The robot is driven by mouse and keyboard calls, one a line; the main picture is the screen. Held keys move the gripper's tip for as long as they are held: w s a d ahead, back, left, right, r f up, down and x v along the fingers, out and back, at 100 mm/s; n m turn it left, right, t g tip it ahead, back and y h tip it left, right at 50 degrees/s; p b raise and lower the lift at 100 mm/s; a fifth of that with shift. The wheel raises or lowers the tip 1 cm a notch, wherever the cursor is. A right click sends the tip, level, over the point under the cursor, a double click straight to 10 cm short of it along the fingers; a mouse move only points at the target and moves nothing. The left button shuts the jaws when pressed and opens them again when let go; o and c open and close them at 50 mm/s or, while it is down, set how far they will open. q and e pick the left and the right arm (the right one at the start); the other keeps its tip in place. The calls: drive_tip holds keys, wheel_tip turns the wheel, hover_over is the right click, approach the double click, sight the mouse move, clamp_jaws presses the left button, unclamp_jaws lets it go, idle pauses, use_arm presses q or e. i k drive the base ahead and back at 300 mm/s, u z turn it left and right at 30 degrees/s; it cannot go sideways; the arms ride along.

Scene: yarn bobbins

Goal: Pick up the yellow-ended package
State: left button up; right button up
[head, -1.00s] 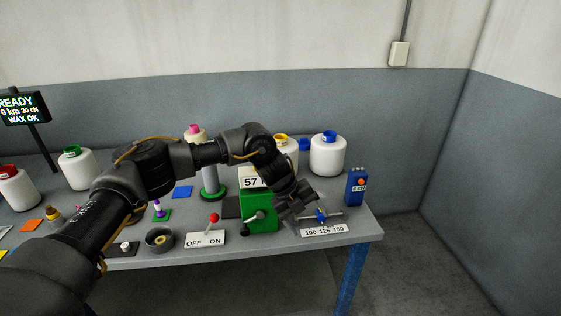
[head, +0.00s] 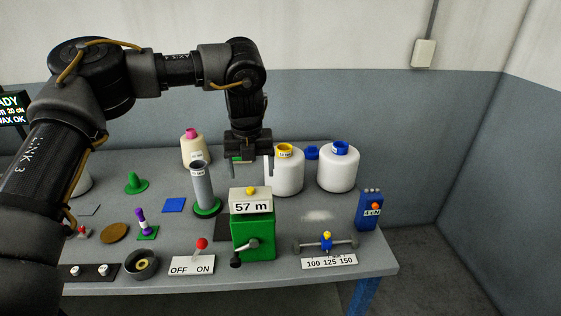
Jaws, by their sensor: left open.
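The yellow-ended package (head: 287,177) is a white bobbin with a yellow ring on top, standing upright towards the back of the table. My left gripper (head: 252,170) points down just left of it, with its jaws open. One pale finger overlaps the package's left side in the head view; I cannot tell whether they touch. I see nothing between the fingers. My right gripper is not in view.
A blue-ended package (head: 338,170) stands to the right, with a small blue piece (head: 311,153) between. A grey tube (head: 202,186) on a green base and a green counter box (head: 252,234) stand in front. A pink-tipped cone (head: 195,149) is at left.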

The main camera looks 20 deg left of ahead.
sight(286, 180)
drive_tip(key=i, duration=1)
drive_tip(key=z, duration=0.1)
